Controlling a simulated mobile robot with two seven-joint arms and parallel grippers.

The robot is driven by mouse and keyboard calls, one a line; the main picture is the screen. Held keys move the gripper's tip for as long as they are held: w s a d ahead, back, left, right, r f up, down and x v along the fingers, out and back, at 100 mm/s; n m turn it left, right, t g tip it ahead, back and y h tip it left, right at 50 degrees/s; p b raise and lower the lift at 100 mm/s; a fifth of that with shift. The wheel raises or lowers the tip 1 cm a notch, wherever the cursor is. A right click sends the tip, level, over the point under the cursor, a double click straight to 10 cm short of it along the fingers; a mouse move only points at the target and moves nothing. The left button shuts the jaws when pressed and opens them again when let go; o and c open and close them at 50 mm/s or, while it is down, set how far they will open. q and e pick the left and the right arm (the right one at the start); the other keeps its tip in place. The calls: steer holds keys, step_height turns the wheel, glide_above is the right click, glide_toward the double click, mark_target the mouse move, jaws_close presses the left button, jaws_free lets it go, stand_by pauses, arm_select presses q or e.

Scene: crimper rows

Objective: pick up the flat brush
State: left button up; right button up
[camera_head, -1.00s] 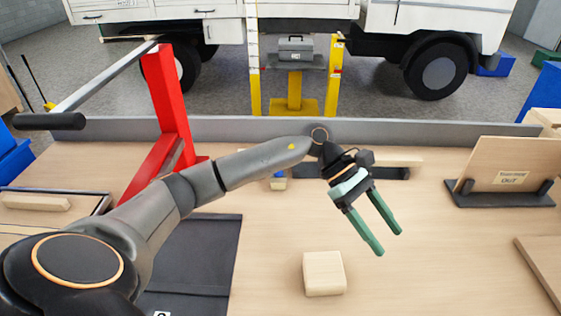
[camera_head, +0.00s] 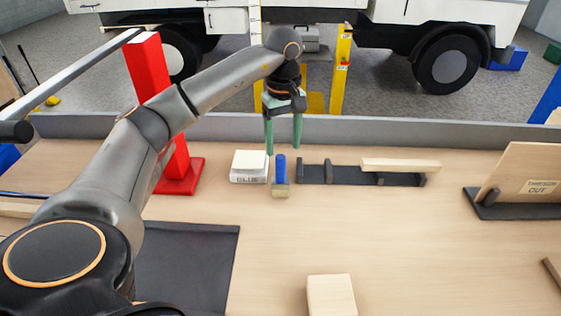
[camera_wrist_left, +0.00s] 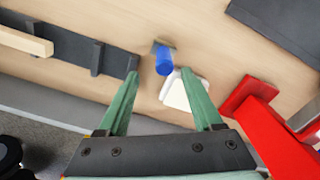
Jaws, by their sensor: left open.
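My left gripper (camera_head: 284,150) is open and points down, above and just behind the brush in the head view. Its green fingers (camera_wrist_left: 160,75) look empty and apart from the brush. My right gripper is not in view.
A white block labelled GLUE (camera_head: 249,165) stands just left of the brush. A dark rack (camera_head: 340,174) with a wooden strip (camera_head: 400,165) lies to the right. A red post (camera_head: 180,175) stands further left. A wooden block (camera_head: 331,294) sits in front; the middle table is clear.

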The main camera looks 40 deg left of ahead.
mark_target(281, 156)
arm_select(q)
steer(key=shift+s+f, duration=0.2)
steer(key=shift+f, duration=1.35)
steer(key=shift+s+f, duration=0.15)
steer(key=shift+f, duration=1.35)
jaws_close()
